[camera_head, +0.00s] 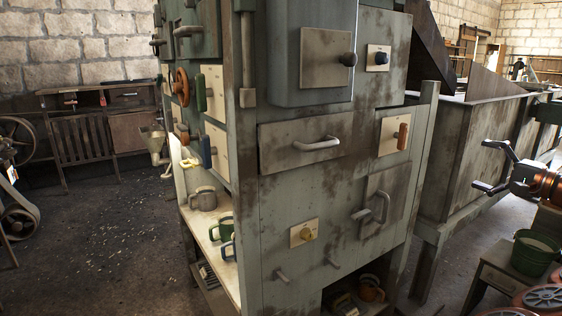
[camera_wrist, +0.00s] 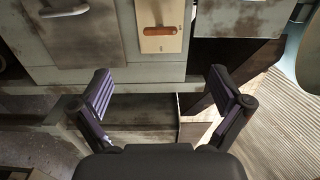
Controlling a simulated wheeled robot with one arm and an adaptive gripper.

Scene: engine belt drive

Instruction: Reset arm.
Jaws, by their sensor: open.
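My gripper (camera_head: 493,165) is at the right edge of the head view, beside the grey metal cabinet (camera_head: 285,218) and apart from it. Its two fingers are spread wide with nothing between them. In the wrist view my gripper (camera_wrist: 163,97) is also open and empty, facing the cabinet front. That view shows a cream plate with an orange-brown handle (camera_wrist: 160,30) and a grey drawer with a pull handle (camera_wrist: 62,12). The same orange-brown handle shows on the cabinet in the head view (camera_head: 403,136). Most of my arm is out of view.
Mugs (camera_head: 203,198) stand on the cabinet's open side shelf. A long grey bin (camera_head: 468,160) is behind my gripper. A green bucket (camera_head: 535,252) sits on a low stand at lower right, near wheel-shaped parts (camera_head: 545,297). The floor at left (camera_head: 100,240) is mostly clear.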

